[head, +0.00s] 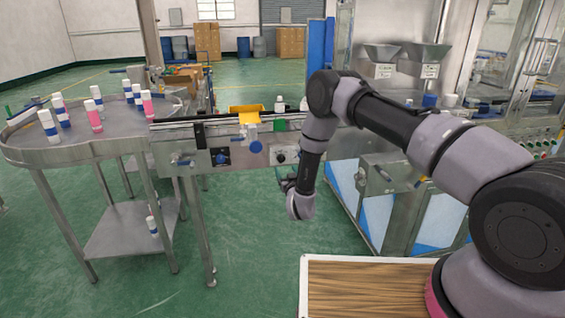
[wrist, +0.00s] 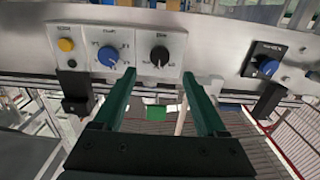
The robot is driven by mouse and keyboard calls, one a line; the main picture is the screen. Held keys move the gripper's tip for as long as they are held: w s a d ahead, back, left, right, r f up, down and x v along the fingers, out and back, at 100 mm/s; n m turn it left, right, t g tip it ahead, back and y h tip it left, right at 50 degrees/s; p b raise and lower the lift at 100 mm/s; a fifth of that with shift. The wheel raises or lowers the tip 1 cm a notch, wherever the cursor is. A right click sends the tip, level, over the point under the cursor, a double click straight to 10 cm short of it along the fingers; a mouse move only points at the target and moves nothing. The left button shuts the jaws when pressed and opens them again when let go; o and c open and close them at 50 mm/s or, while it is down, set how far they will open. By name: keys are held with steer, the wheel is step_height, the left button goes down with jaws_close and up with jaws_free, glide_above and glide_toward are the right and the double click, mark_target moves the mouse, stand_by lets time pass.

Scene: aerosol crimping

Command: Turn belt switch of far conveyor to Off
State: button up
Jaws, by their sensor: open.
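A conveyor (head: 185,140) runs across the middle of the head view. Its light control panel (head: 287,153) is partly hidden by my arm. In the wrist view a light panel (wrist: 120,48) carries a blue knob (wrist: 108,56), a black knob (wrist: 159,56), a yellow button and a small black button. The knob labels are too small to read surely, so I cannot tell which is the belt switch. My gripper (wrist: 159,75) is open and empty, its green fingers pointing at the panel, with the black knob between the fingertips in the picture. Contact does not show.
A dark panel with a blue knob (wrist: 268,67) is to the right in the wrist view. In the head view, a round table (head: 85,150) with several bottles stands at left, a machine with hoppers (head: 427,54) at right. A wooden-topped table (head: 370,290) is in front. Green floor is open below the conveyor.

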mark_target(281, 159)
steer(key=x, duration=0.8)
steer(key=shift+w, duration=0.1)
jaws_close()
steer(key=shift+n, duration=0.3)
steer(key=n, duration=0.4)
steer(key=shift+a+n, duration=0.1)
steer(key=shift+n, duration=0.2)
steer(key=n, duration=0.4)
steer(key=shift+n, duration=0.3)
